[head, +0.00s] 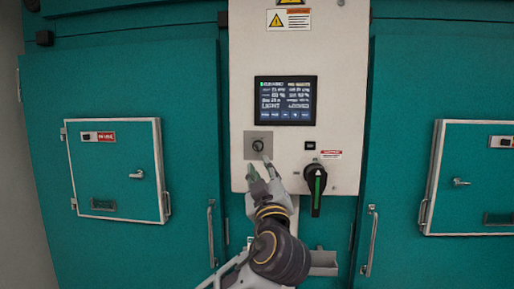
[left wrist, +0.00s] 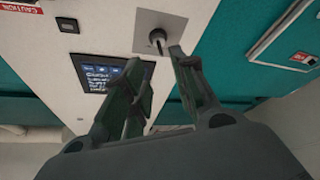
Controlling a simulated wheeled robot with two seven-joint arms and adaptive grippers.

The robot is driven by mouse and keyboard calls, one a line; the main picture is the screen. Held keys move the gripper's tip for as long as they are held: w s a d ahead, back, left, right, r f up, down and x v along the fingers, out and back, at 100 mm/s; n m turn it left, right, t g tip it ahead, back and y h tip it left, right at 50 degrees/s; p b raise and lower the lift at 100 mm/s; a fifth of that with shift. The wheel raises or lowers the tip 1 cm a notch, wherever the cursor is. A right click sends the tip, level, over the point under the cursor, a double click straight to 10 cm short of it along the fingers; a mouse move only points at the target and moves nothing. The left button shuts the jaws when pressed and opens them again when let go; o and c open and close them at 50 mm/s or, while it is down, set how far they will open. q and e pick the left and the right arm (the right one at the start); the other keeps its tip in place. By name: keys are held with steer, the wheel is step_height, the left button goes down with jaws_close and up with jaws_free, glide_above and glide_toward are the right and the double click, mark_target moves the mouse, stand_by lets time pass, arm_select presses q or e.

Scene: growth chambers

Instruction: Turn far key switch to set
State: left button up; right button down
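The key switch (head: 258,145) sits on a square grey plate (head: 249,136) on the white control panel, below the screen. My left gripper (head: 259,166) is just below it, fingers pointing up toward it. In the left wrist view the key switch (left wrist: 157,37) sticks out of its plate (left wrist: 170,22), just beyond the fingertips. The fingers of my left gripper (left wrist: 162,60) are apart with nothing seen between them. I cannot tell whether a fingertip touches the key. The markings around the switch are too small to read. My right gripper is not in view.
A black rotary handle with a green stripe (head: 316,185) hangs right of the key switch. The lit screen (head: 285,100) is above. Teal chamber doors with small hatches (head: 115,170) and bar handles (head: 371,240) flank the panel. A grey tray (head: 323,262) sits below.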

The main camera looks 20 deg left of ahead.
mark_target(257, 145)
arm_select(q)
steer(key=p+x, duration=0.3)
steer(key=x, duration=0.6)
steer(key=shift+w+a+r+p, duration=0.15)
steer(key=shift+w+r+p, duration=0.05)
steer(key=shift+p, duration=0.2)
steer(key=shift+p+x, duration=0.35)
steer(key=shift+x, duration=0.45)
steer(key=shift+w+a+r, duration=0.1)
steer(key=shift+w+a, duration=0.1)
steer(key=shift+w, duration=0.25)
steer(key=shift+w+a, duration=0.1)
steer(key=shift+w, duration=0.05)
jaws_close()
